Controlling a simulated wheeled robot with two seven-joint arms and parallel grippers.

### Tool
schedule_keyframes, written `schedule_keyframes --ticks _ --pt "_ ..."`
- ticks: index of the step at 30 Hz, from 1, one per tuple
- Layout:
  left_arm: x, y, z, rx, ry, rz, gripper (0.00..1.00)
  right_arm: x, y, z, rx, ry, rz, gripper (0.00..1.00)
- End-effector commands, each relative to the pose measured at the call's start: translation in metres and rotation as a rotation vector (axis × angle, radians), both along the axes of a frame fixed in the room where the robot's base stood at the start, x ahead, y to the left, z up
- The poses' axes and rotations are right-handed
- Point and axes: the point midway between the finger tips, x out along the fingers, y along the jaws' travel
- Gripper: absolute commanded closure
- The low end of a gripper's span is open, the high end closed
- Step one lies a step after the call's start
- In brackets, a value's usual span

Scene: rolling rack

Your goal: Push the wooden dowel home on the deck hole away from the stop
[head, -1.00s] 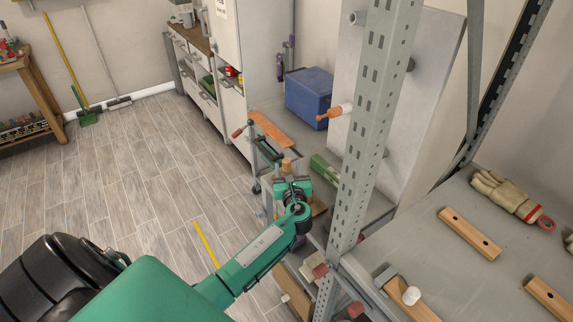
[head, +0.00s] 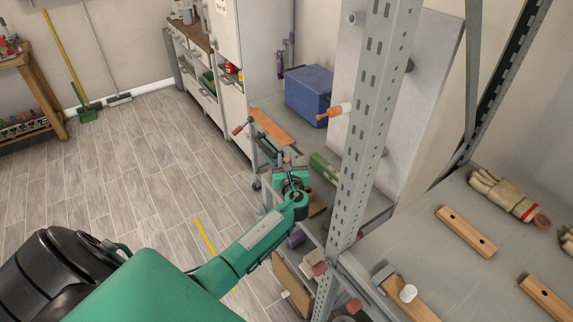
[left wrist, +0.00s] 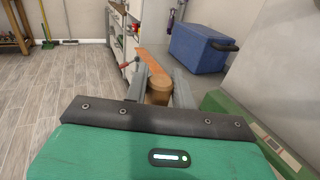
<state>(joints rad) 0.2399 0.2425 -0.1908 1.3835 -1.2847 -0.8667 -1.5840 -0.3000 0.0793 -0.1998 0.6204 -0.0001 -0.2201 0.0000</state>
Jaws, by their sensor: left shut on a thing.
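My left gripper (head: 288,172) reaches in over the lower deck behind the rack's front post. In the left wrist view its two grey fingers (left wrist: 160,88) are shut on a brown round wooden dowel (left wrist: 158,80), with the top showing between them. The dowel (head: 287,158) shows only as a small tip in the head view. Its lower end is hidden, so I cannot tell whether it sits in a hole. On the near deck, a wooden strip (head: 425,311) has a white peg (head: 408,293) and a grey metal stop (head: 383,274) at its end. My right gripper is not in view.
The slotted steel post (head: 365,130) stands just right of my left gripper. An orange-brown board (head: 270,127), a green box (head: 324,168) and a blue cooler (head: 308,90) lie beyond. A strip with holes (head: 467,232) and gloves (head: 505,195) lie on the near deck.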

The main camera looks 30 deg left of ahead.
Motion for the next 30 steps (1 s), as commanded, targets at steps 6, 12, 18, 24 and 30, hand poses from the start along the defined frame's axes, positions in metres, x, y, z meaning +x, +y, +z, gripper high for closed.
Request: schedule_keyframes --ticks 6,12,18,24,30 --pt "0.000 0.000 0.004 -0.001 -0.001 0.000 0.96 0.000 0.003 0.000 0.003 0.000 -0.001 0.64" --pt "0.000 0.000 0.025 -0.002 -0.004 0.000 0.96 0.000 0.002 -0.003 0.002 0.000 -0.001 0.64" --pt "0.000 0.000 0.069 0.000 -0.008 0.000 0.96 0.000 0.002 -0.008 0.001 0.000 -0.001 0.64" --pt "0.000 0.000 0.129 -0.001 -0.009 -0.001 0.96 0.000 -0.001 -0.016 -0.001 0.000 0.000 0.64" --pt "0.000 0.000 0.173 0.000 -0.005 -0.001 0.96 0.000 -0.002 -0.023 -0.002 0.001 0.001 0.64"
